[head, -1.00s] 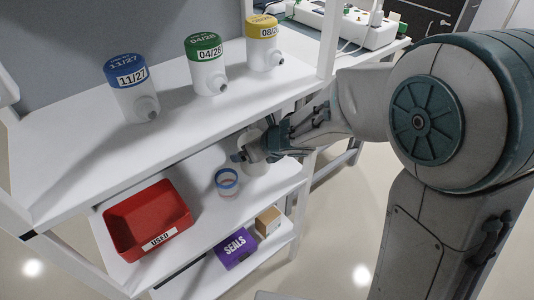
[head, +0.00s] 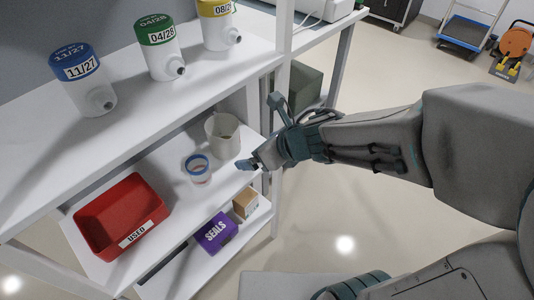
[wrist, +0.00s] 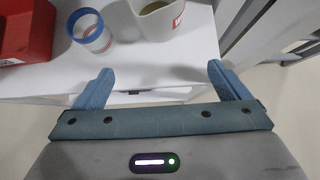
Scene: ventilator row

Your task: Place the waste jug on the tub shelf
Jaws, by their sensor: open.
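The waste jug, a cream open-topped jug (head: 222,138), stands upright on the middle shelf (head: 165,225), which also bears the red tub. It stands at the shelf's right end, beyond the clear cup. The jug also shows at the top of the wrist view (wrist: 160,20), with part of a red label on its side. My gripper (wrist: 160,70) is open and empty, with its fingers apart at the shelf's front edge. In the head view my gripper (head: 249,164) is in front of and a little right of the jug, apart from it.
A clear cup with a blue rim (head: 198,169) stands between the jug and the red USED tub (head: 122,214). The top shelf holds blue (head: 83,80), green (head: 160,48) and yellow (head: 219,24) lidded canisters. A purple SEALS box (head: 216,232) and a cardboard box (head: 245,203) sit below.

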